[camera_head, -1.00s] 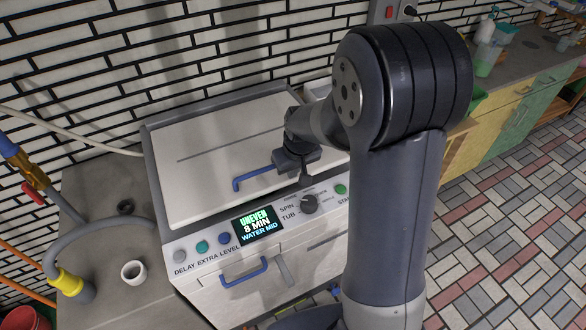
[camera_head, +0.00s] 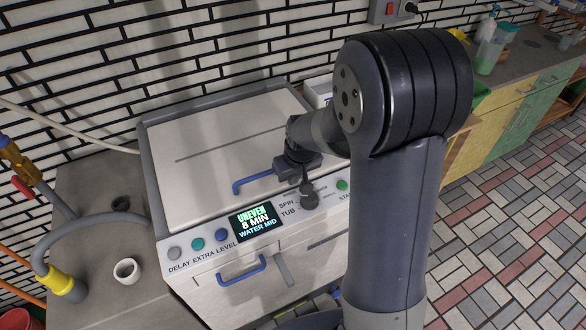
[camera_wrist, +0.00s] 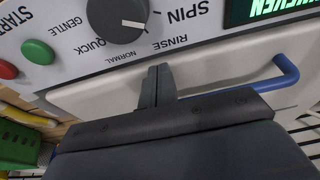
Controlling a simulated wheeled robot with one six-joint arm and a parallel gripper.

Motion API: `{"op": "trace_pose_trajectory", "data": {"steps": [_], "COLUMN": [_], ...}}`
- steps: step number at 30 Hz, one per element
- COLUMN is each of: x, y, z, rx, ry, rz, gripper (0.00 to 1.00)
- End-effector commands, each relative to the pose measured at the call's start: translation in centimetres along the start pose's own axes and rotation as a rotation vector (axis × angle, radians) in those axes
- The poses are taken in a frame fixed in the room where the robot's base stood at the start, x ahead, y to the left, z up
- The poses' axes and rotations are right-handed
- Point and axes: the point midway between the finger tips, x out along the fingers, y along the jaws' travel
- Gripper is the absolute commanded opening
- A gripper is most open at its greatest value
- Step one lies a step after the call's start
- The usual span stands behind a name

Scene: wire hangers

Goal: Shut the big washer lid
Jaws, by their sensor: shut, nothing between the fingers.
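The big washer lid (camera_head: 215,130) is a white panel with a blue bar handle (camera_head: 252,181). It lies down within the washer's grey frame, looking flat or nearly so; a small gap at its front edge cannot be ruled out. My gripper (camera_head: 306,187) is shut and empty, over the lid's front right part, right of the handle and just behind the control panel. In the wrist view, the shut fingers (camera_wrist: 157,86) point at the lid's front strip (camera_wrist: 215,85), close to the panel, with the blue handle (camera_wrist: 275,80) to the right. Contact is hidden.
The control panel has a dark knob (camera_head: 309,198), coloured buttons and a lit display (camera_head: 256,220). Below it is a front with another blue handle (camera_head: 242,270). A white cup (camera_head: 127,270) and a grey hose (camera_head: 90,220) are on the left counter. Tiled floor (camera_head: 520,210) is open at right.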

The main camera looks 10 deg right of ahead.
Motion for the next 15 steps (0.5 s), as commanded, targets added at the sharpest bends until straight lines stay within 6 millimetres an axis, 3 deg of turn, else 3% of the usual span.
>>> {"op": "trace_pose_trajectory", "data": {"steps": [1, 8, 15], "x": [0.7, 0.8, -1.9], "y": [-0.1, -0.1, -0.1], "z": [0.8, 1.0, -0.1], "rx": [0.000, 0.000, 0.000], "ry": [-0.022, -0.028, -0.018], "rz": [-0.003, -0.004, -0.003], "gripper": [0.00, 0.00, 0.00]}}
